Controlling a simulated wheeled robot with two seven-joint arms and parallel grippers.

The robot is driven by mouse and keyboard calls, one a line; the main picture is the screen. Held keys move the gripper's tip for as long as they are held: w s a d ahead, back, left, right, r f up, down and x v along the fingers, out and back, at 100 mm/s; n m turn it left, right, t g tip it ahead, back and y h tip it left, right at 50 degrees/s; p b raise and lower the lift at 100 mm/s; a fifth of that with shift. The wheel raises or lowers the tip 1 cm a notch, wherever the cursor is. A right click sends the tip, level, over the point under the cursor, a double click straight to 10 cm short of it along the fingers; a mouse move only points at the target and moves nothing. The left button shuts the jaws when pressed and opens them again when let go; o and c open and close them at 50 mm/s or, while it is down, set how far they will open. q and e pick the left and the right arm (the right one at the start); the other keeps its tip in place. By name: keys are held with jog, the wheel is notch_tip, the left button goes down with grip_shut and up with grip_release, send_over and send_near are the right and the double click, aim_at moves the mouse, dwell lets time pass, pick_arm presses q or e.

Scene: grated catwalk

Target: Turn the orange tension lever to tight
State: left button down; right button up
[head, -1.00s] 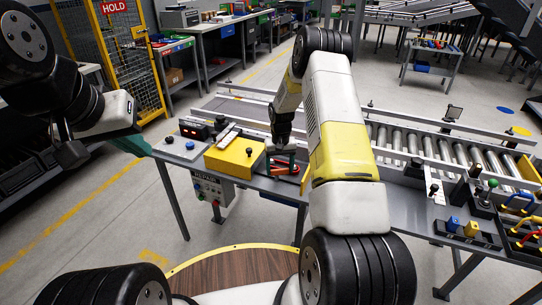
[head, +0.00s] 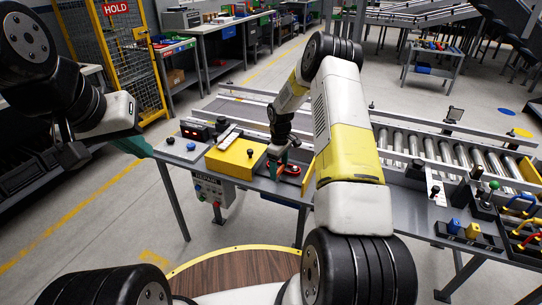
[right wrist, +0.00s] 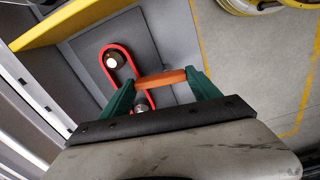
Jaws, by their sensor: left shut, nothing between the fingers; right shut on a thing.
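The orange tension lever (right wrist: 162,79) lies across between the two green fingers of my right gripper (right wrist: 165,88) in the right wrist view. The fingers are shut on it. Any tight mark cannot be read. My left gripper (head: 137,147) is shut and empty, off the table's left end.
A yellow box (head: 232,161) with a black knob stands left of my right gripper. A grey control box (head: 208,190) hangs from the table front. A roller conveyor (head: 440,150) runs behind. Coloured handles and blocks (head: 463,229) sit at the right.

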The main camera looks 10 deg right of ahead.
aim_at(279, 169)
jog(key=shift+n, duration=0.8)
jog(key=o, duration=1.4)
jog(key=shift+r, duration=0.15)
notch_tip(279, 169, up, 8)
jog(key=shift+a+f, duration=0.1)
jog(key=shift+f, duration=0.1)
